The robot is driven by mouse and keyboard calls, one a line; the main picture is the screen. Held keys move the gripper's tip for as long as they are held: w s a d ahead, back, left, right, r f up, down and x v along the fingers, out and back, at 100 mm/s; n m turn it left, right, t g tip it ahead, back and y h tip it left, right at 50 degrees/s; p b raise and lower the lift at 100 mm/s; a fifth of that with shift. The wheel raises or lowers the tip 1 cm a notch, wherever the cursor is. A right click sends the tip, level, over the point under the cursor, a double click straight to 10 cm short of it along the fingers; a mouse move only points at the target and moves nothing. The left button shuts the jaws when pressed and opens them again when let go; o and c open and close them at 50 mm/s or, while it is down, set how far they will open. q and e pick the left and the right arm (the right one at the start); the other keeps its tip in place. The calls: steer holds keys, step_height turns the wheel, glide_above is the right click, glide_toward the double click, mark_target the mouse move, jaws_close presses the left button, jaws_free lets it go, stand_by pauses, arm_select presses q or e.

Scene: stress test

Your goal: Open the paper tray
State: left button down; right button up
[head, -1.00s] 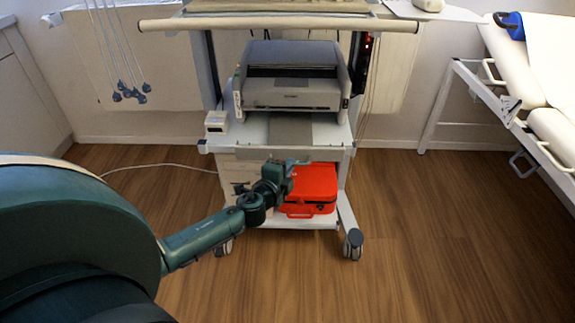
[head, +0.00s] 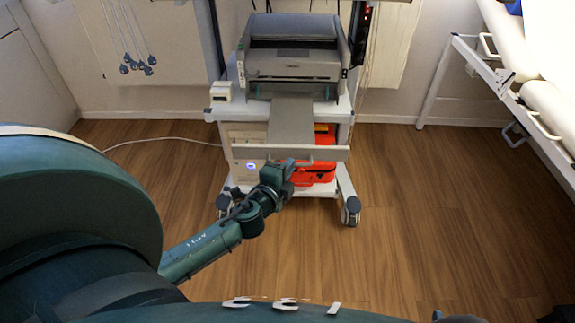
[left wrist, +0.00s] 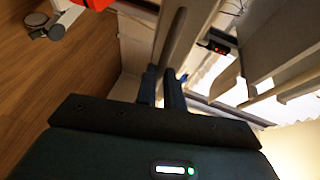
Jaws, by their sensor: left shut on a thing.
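A grey printer (head: 292,62) stands on the white cart's shelf. Below it the paper tray's grey middle panel (head: 291,122) shows, running out to a long pale front bar (head: 325,153) that stands out from the cart. The fingertips are small and partly hidden in the head view. My right gripper is not in view.
An orange-red case (head: 318,172) sits on the cart's lower shelf, partly behind the front bar. A small white box (head: 221,91) stands left of the printer. A white bed frame (head: 470,60) is at the right. The wood floor (head: 430,220) is open.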

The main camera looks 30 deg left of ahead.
arm_select(q)
steer(key=c, duration=1.8)
jaws_free()
steer(key=v, duration=1.3)
